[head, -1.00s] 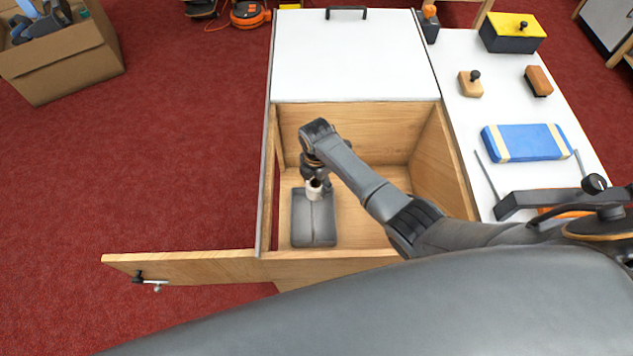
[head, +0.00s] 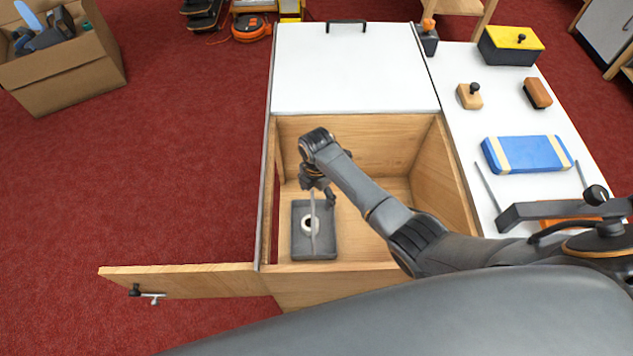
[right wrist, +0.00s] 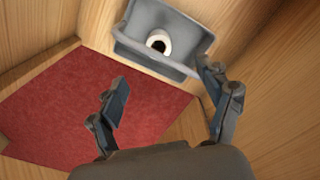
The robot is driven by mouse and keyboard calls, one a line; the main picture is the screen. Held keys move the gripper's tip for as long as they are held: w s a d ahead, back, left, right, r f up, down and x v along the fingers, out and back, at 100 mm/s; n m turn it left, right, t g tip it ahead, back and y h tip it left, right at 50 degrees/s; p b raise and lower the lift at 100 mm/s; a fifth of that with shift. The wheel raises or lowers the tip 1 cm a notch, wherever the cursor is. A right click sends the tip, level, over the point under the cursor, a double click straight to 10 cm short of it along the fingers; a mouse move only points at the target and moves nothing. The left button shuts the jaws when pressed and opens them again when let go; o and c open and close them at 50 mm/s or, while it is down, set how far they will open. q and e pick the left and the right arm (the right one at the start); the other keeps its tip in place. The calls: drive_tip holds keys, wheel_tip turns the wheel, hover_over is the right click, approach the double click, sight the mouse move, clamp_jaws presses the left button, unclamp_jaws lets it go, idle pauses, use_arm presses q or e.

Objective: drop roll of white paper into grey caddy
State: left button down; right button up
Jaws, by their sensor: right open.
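In the right wrist view the roll (right wrist: 164,35) shows as a white ring with a dark hole, within the walls of the caddy (right wrist: 146,16). My right gripper (head: 318,195) is just above the caddy's far end, apart from the roll. The right wrist view shows its fingers (right wrist: 166,82) spread, with nothing between them. My left gripper is out of view.
The caddy stands inside an open wooden cabinet (head: 400,140), with bare floor to its right. The cabinet's door (head: 200,280) is swung out to the left. A white worktop at right holds a blue block (head: 530,153), a brush (head: 537,93) and a yellow-topped box (head: 512,45).

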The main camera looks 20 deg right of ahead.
wheel_tip(320, 180, up, 11)
drive_tip(key=shift+f, duration=0.2)
idle(0.4)
